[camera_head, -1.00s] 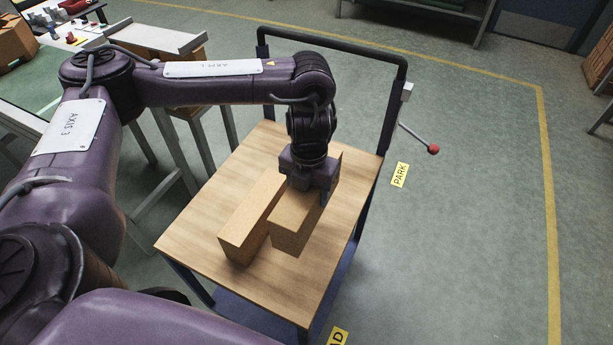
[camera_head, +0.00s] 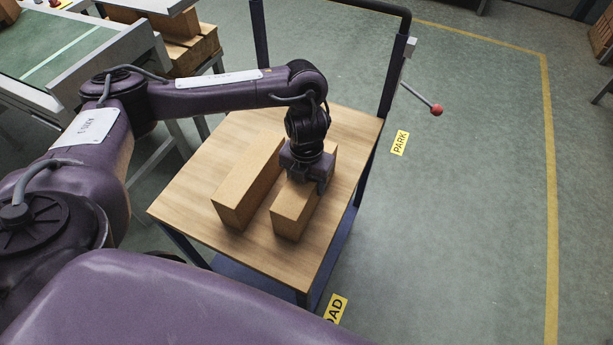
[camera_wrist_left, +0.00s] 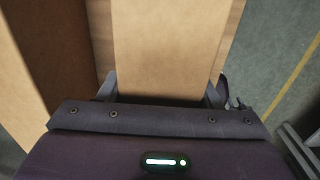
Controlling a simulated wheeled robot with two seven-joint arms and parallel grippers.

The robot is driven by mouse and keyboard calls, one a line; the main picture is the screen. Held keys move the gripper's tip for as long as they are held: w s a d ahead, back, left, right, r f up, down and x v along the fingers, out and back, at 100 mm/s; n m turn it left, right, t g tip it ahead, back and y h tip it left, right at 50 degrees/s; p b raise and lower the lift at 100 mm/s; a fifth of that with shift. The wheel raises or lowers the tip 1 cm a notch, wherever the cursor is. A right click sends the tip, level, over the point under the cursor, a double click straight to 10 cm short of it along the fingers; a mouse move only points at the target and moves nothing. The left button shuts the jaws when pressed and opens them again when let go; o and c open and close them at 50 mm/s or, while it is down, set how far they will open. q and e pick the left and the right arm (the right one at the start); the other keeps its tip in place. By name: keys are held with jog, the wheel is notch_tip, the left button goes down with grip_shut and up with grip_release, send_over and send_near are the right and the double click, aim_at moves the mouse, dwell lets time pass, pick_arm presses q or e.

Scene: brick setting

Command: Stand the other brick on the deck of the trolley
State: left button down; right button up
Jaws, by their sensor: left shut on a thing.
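A trolley with a wooden deck (camera_head: 180,205) and a dark push handle stands in the middle of the head view. One tan brick (camera_head: 240,185) lies lengthwise on the deck. My left gripper (camera_head: 305,185) is shut on a second tan brick (camera_head: 292,215), just right of the first and roughly parallel to it, with a narrow gap between them. The held brick is at or very near the deck; I cannot tell for sure that it touches. In the left wrist view the held brick (camera_wrist_left: 168,45) lies between the fingers, and the other brick (camera_wrist_left: 30,60) is to the left. My right gripper is not in view.
A red-knobbed lever (camera_head: 436,109) sticks out right of the trolley. A green-topped bench (camera_head: 55,55) and stacked wooden blocks (camera_head: 190,50) stand at the upper left. Green floor with a yellow line (camera_head: 549,200) lies open to the right.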

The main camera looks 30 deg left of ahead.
pick_arm(q)
jog(key=shift+d, duration=0.1)
jog(key=shift+c, duration=2.2)
grip_release()
jog(key=shift+s, duration=0.1)
jog(key=shift+r, duration=0.25)
notch_tip(320, 180, up, 10)
jog(key=p, duration=0.3)
jog(key=shift+r+p, duration=0.15)
jog(key=shift+p, duration=0.25)
jog(key=shift+r, duration=0.7)
